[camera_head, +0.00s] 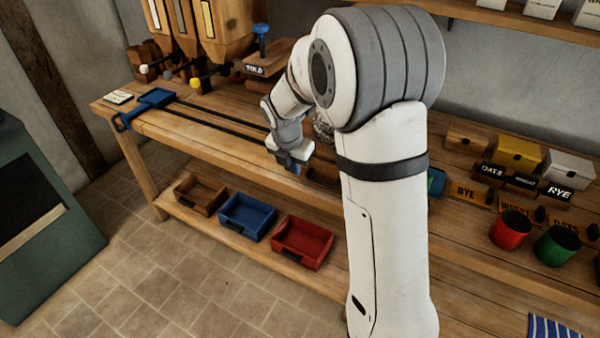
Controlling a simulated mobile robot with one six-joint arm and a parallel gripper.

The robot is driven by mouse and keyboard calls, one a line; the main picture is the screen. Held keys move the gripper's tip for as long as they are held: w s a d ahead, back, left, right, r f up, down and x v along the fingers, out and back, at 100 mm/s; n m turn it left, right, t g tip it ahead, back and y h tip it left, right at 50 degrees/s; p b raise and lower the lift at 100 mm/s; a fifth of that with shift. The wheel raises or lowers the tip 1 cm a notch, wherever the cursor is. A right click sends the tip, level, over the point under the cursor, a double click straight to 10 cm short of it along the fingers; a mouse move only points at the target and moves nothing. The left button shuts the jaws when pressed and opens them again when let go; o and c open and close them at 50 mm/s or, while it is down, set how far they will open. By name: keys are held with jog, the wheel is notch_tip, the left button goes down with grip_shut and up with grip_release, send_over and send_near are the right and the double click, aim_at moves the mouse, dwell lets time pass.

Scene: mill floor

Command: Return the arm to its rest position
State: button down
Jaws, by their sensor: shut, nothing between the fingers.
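My white and grey arm rises through the middle of the view and bends down to the left over the wooden bench (180,139). My gripper (291,168) points downward near the bench's front edge. Its small blue-grey fingers are shut with nothing visible between them. A grey speckled thing stands just behind the gripper, mostly hidden by my arm. My arm also hides the middle part of the bench.
Red (510,229) and green (556,245) cups stand at right by labelled boxes. Wooden, blue (247,216) and red (303,247) trays sit on the lower shelf. The tiled floor at front left is clear.

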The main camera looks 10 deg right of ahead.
jog(key=s+d+r+m, duration=0.2)
jog(key=s+r+m, duration=0.8)
jog(key=s+m, duration=0.3)
jog(key=s+m+y, duration=0.1)
jog(key=s+m, duration=1.3)
jog(key=shift+d+m+t+y, duration=0.3)
jog(key=shift+m+t+y, duration=0.1)
